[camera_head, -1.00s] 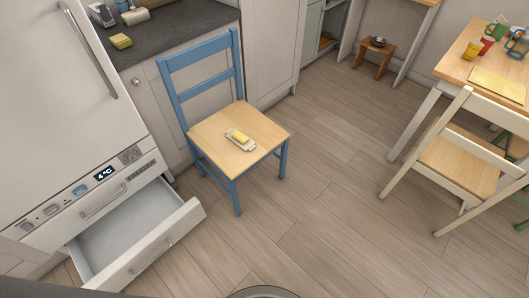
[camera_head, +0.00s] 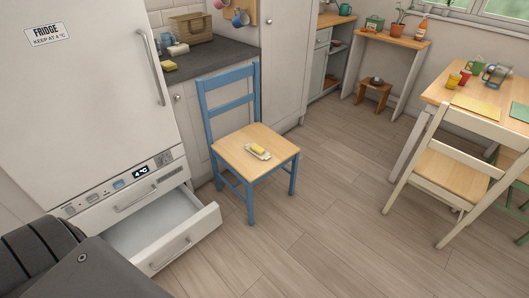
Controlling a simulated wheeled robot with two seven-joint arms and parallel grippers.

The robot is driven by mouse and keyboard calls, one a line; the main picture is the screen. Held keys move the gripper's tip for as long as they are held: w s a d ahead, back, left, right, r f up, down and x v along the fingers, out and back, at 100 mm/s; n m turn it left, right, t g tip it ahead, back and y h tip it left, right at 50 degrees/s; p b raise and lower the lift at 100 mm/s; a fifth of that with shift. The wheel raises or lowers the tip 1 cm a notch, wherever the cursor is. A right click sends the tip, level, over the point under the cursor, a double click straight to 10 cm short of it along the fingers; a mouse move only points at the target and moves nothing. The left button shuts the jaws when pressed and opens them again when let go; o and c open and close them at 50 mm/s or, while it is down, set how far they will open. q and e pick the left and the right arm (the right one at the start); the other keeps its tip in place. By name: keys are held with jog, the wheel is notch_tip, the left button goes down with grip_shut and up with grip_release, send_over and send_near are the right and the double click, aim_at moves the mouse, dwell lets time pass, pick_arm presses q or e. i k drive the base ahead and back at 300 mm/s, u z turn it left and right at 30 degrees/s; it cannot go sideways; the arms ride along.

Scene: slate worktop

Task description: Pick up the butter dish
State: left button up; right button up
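The butter dish (camera_head: 258,152) is a small white dish with a yellow block of butter on it. It rests on the wooden seat of the blue chair (camera_head: 229,158), near the middle of the seat. A dark grey part of my own arm fills the bottom left corner of the view. Neither of my grippers is in view, so nothing is seen touching the dish.
A white fridge (camera_head: 80,110) stands at left, with its bottom drawer (camera_head: 157,232) pulled out beside the chair. A slate worktop (camera_head: 205,62) lies behind the chair. A cream chair (camera_head: 452,172) and wooden table (camera_head: 440,92) stand at right. The floor in the middle is clear.

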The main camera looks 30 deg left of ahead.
aim_at(255, 149)
jog(key=z, duration=0.65)
jog(key=i, duration=1.75)
jog(key=u, duration=1.05)
jog(key=i, duration=0.7)
jog(key=u, duration=0.8)
